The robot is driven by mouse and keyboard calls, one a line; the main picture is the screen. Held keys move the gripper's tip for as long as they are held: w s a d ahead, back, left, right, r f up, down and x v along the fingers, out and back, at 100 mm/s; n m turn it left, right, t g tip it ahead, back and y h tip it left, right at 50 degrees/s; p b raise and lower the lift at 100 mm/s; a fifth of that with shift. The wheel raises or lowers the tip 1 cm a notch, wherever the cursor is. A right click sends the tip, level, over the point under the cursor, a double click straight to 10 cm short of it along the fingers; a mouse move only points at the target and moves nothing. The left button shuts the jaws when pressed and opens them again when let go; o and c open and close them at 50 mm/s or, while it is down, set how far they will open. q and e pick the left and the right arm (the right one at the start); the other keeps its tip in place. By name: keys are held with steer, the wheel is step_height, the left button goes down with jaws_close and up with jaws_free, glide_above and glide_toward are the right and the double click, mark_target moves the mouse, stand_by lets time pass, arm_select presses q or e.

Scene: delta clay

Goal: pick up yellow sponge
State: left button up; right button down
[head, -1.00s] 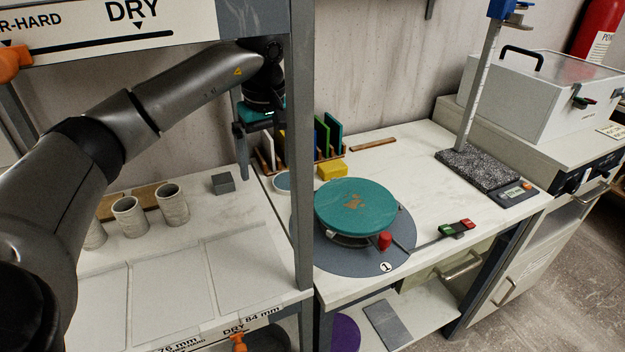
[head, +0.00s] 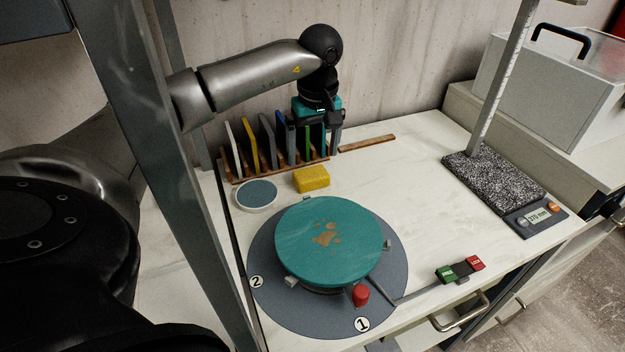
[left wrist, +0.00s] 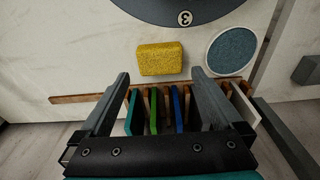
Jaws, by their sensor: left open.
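The yellow sponge (head: 311,179) lies on the pale worktop between the turntable and the rack of coloured slabs. It also shows in the left wrist view (left wrist: 160,59), beyond the fingertips and a little left of the middle between them. My left gripper (head: 322,146) hangs over the rack, behind and slightly right of the sponge. In the left wrist view its two fingers (left wrist: 160,80) are wide apart with nothing held, and the sponge is apart from them. My right gripper is in neither view.
The rack (head: 285,166) holds several upright slabs under my left gripper. A round grey-blue dish (head: 257,194) sits left of the sponge. The turntable with a teal disc (head: 330,240) stands in front. A grey post (head: 155,150) rises at left. The worktop right of the sponge is clear.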

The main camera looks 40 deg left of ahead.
mark_target(311, 173)
arm_select(q)
step_height(311, 173, down, 2)
steer(key=shift+w+a+f, duration=0.1)
steer(key=shift+f, duration=0.25)
steer(key=f, duration=0.1)
steer(key=f+b, duration=0.1)
steer(key=f, duration=0.2)
steer(key=shift+w+a+f, duration=0.15)
steer(key=shift+a+f, duration=0.15)
steer(key=shift+a, duration=0.1)
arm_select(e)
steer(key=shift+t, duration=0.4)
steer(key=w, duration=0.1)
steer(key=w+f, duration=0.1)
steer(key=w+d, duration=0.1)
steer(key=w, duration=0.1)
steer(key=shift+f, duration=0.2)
arm_select(q)
steer(key=shift+c, duration=0.2)
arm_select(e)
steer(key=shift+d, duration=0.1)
arm_select(q)
steer(key=c, duration=0.9)
